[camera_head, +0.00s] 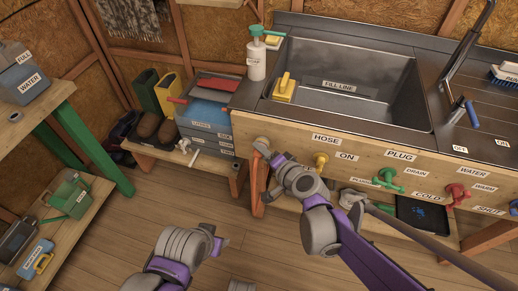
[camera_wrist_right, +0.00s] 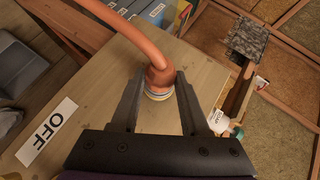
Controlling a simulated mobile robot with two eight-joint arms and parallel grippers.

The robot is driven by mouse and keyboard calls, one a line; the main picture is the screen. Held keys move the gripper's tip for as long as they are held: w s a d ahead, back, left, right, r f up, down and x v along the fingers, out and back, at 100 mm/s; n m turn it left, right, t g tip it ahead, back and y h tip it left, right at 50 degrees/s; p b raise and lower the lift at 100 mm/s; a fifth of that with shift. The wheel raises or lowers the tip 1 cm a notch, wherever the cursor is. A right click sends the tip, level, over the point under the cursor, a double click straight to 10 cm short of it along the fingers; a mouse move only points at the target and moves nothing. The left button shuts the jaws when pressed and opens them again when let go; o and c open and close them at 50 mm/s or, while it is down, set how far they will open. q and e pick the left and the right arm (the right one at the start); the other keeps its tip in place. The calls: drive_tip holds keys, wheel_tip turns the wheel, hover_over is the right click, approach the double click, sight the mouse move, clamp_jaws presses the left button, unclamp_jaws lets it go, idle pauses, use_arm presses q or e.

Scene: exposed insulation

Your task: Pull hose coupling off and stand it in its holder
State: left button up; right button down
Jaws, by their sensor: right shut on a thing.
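The orange hose coupling (camera_wrist_right: 160,76) shows in the right wrist view, with its orange hose (camera_wrist_right: 118,32) curving away to the upper left. A pale ring (camera_wrist_right: 157,95) is at its lower end, close to the wooden panel. My right gripper (camera_wrist_right: 158,88) has a finger on each side of the coupling and is shut on it. In the head view my right gripper (camera_head: 270,158) is at the sink cabinet's front, left of the HOSE label (camera_head: 326,139). My left gripper (camera_head: 218,243) is low over the floor, its fingers unclear. I cannot make out the holder.
The sink cabinet front (camera_head: 430,160) carries a yellow tap (camera_head: 321,160), green valve (camera_head: 388,180) and red valve (camera_head: 457,194). A low bench (camera_head: 205,165) with boots and boxes stands to the left. Open floor (camera_head: 110,245) lies in front.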

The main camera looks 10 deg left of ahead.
drive_tip(key=shift+s, duration=0.75)
drive_tip(key=shift+s+a+p, duration=0.1)
drive_tip(key=shift+s+p, duration=0.2)
drive_tip(key=shift+s, duration=0.95)
